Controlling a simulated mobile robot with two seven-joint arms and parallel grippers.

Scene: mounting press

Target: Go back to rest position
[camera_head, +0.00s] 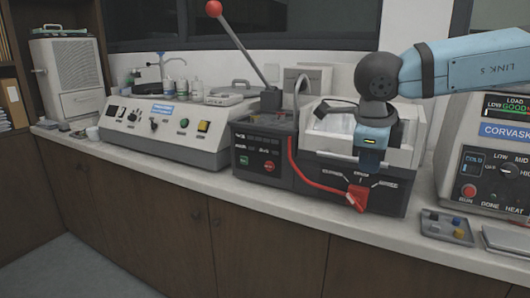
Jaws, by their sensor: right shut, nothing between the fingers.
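My right arm (468,67) comes in from the upper right, with a blue link and a dark round wrist joint. My right gripper (371,158) points down in front of the dark-based machine (262,150) with a pale, box-like upper part. It is shut and holds nothing; its fingertips are hard to make out. A red lever handle (357,196) on the front of this machine lies just below the gripper, and they look apart. My left gripper is not in view.
A tall lever with a red knob (214,8) rises at the back. A grey control unit (165,132) stands left, a Corvask-labelled machine (489,150) right. A small tray with coloured pieces (447,228) sits near the counter's front edge. Bare counter (300,210) runs along the front.

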